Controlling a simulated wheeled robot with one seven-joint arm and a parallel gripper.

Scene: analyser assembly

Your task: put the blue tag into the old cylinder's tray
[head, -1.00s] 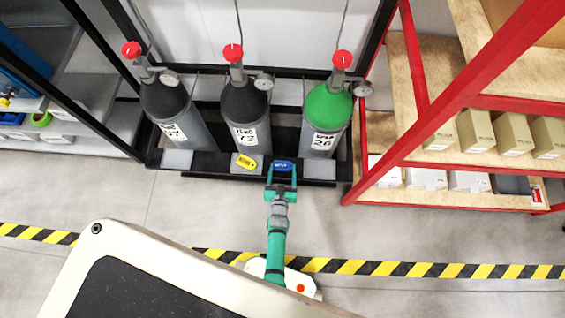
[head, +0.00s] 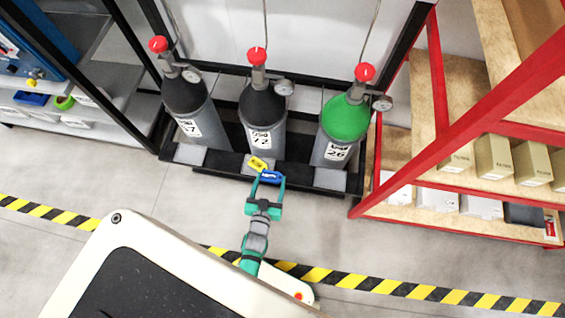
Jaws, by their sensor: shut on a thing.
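My gripper (head: 268,181) is shut on the blue tag (head: 269,177) in front of the rack's front edge. The tag is just below and right of a yellow tag (head: 258,163), which lies at the grey tray in front of the middle cylinder (head: 262,120). The two tags nearly meet in the picture; I cannot tell if they touch. The blue tag and gripper hide part of that tray. The left cylinder (head: 188,110) is dark-topped, with a grey tray (head: 189,155) before it. The right cylinder (head: 345,122) is green-topped, with a grey tray (head: 330,178). No label says which is old.
A red-framed shelf (head: 440,170) with boxes stands close on the right. Grey shelving (head: 100,110) stands on the left. A yellow and black floor stripe (head: 350,280) crosses in front. The floor between the stripe and the rack is clear.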

